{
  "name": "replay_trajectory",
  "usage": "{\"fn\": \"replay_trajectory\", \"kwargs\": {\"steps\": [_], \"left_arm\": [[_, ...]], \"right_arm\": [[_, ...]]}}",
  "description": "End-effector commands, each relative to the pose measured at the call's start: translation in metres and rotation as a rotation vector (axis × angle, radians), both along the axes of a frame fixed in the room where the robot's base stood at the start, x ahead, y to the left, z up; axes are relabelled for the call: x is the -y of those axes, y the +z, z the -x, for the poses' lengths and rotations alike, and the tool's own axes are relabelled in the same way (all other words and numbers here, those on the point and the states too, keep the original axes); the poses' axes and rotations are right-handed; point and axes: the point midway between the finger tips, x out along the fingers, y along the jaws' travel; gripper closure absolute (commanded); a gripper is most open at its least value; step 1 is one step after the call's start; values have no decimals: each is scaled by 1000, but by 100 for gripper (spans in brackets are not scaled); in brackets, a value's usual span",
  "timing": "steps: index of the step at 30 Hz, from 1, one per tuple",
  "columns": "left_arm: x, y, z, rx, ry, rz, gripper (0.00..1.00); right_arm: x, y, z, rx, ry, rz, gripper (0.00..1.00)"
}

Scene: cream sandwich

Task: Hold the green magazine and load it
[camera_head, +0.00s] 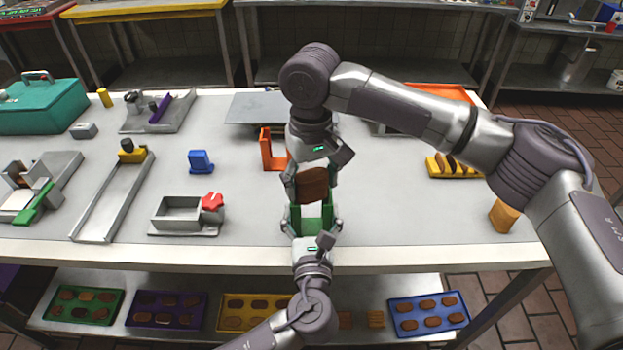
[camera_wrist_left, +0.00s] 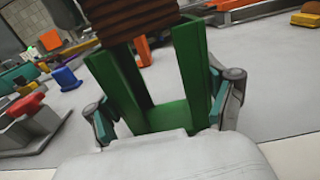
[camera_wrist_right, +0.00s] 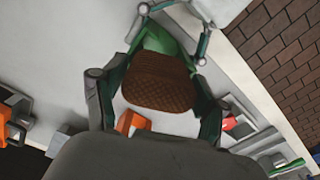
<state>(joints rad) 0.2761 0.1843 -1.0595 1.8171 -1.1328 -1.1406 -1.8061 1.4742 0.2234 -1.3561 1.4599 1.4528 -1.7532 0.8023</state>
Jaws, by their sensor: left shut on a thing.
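My left gripper (camera_head: 311,230) is shut on the green magazine (camera_head: 327,213), an upright holder with tall side posts, held over the table's front edge. The left wrist view shows the magazine (camera_wrist_left: 168,117) between the fingers, its floor bare. A brown biscuit (camera_head: 313,184) is over the magazine's top, seen tilted in the left wrist view (camera_wrist_left: 130,18). My right gripper (camera_head: 312,180) reaches down from above with its fingers on both sides of the biscuit (camera_wrist_right: 160,82), apparently gripping it. The exact contact between biscuit and posts cannot be told.
An orange holder (camera_head: 267,150) stands behind the grippers, and a blue one (camera_head: 201,162) to the left. A grey box with a red knob (camera_head: 180,211) and a long metal slide (camera_head: 110,205) lie left. Trays of biscuits (camera_head: 428,310) sit on the lower shelf.

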Motion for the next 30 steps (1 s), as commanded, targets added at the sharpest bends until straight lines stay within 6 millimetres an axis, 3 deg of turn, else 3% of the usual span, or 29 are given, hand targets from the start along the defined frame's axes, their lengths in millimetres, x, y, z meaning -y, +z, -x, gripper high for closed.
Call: {"fn": "replay_trajectory", "kwargs": {"steps": [3, 12, 16, 30], "left_arm": [[0, 0, 0, 0, 0, 0, 58], [0, 0, 0, 0, 0, 0, 58], [0, 0, 0, 0, 0, 0, 58], [0, 0, 0, 0, 0, 0, 58]], "right_arm": [[0, 0, 0, 0, 0, 0, 8], [0, 1, 0, 0, 0, 0, 8], [0, 11, -1, 4, 0, 1, 8], [-1, 107, 0, 2, 0, -1, 8]]}}
